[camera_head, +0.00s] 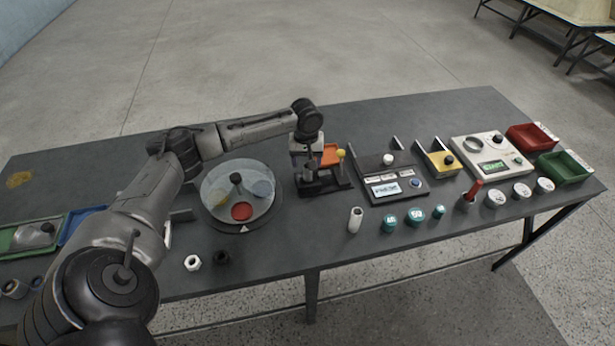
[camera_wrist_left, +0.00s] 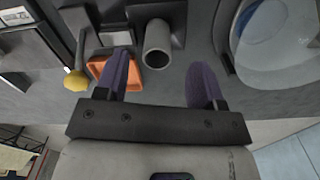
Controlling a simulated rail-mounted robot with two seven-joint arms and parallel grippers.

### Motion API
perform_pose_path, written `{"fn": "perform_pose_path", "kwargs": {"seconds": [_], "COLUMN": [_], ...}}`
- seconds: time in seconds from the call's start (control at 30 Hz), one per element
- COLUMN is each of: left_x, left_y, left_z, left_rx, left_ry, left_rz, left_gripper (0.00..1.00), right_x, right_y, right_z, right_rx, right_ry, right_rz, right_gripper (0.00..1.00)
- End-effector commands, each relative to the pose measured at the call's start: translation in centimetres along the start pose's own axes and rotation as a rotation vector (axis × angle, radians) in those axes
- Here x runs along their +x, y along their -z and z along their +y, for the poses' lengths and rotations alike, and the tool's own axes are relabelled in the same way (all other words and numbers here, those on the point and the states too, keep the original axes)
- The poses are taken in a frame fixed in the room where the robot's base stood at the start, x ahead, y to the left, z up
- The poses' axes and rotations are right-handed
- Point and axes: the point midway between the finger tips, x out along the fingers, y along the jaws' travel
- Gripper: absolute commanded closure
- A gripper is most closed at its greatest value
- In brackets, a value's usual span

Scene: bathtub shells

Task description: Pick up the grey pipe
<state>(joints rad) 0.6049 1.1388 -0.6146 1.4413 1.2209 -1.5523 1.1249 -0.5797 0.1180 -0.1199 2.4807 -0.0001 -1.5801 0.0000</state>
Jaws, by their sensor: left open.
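A grey pipe (camera_wrist_left: 157,42) shows in the left wrist view, its hollow round end towards the camera. It is at the black fixture (camera_head: 325,187), beside an orange tray (camera_head: 331,155) and a yellow knob (camera_wrist_left: 76,80). My left gripper (camera_wrist_left: 158,80) is open, with one purple finger to each side of the pipe in the picture; I see no contact. In the head view my left gripper (camera_head: 308,158) is over the fixture and partly hides what is there. My right gripper is not in view.
A round clear-covered dish (camera_head: 238,193) stands left of the fixture, and a black control box (camera_head: 390,182) right of it. A pale tube (camera_head: 355,219) and teal-topped jars (camera_head: 415,215) are near the front edge. Red (camera_head: 530,137) and green bins are at the far right.

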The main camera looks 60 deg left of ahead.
Motion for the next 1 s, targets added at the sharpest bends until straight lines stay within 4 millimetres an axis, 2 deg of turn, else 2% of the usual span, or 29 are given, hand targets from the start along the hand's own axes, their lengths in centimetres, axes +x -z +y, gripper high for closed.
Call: {"fn": "perform_pose_path", "kwargs": {"seconds": [0.17, 0.43, 0.7, 0.77, 1.0], "left_x": [1.3, 4.7, 5.2, 5.1, 5.1], "left_y": [0.1, 0.4, 0.4, 0.4, 0.4], "left_z": [0.1, 0.2, 0.1, 0.1, 0.1], "left_rx": [-0.001, 0.000, 0.001, 0.001, 0.000], "left_ry": [0.001, 0.001, 0.001, 0.001, 0.001], "left_rz": [-0.001, -0.001, 0.000, 0.000, 0.000], "left_gripper": [0.37, 0.37, 0.37, 0.41, 0.64], "right_x": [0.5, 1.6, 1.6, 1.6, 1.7], "right_y": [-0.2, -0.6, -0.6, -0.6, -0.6], "right_z": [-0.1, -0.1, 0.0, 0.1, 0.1], "right_rx": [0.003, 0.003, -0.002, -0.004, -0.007], "right_ry": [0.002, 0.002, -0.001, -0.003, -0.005], "right_rz": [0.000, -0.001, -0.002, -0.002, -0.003], "right_gripper": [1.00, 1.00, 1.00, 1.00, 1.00]}}
